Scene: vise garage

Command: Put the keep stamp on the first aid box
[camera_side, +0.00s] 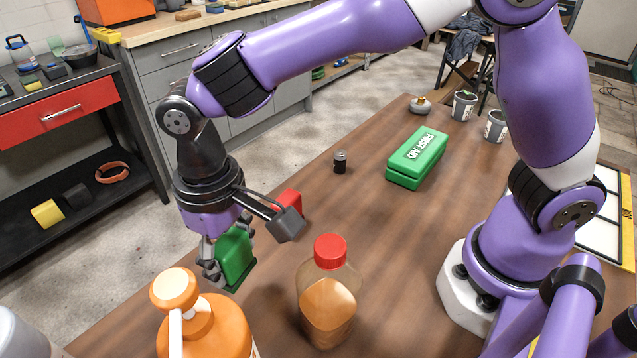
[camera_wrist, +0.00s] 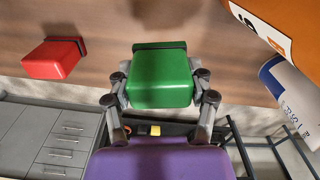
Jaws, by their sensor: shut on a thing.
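My gripper (camera_side: 217,262) is shut on a green block-shaped stamp (camera_side: 234,252) at the near left of the table. In the wrist view the green stamp (camera_wrist: 162,82) sits between the two fingers, with a dark band at its far end. No word on it can be read, so I cannot confirm which stamp is the keep stamp. I cannot tell whether it touches the table. A similar red stamp (camera_side: 289,201) stands just beyond my gripper. The green first aid box (camera_side: 417,158) lies closed farther back right, its lettered top bare.
An orange pump bottle (camera_side: 205,328) and a clear red-capped bottle (camera_side: 328,300) stand near my gripper. A small dark cylinder (camera_side: 340,163) stands mid-table. Two grey cups (camera_side: 463,106) and a small round item (camera_side: 420,105) are beyond the box. Bare wood lies around the box's front.

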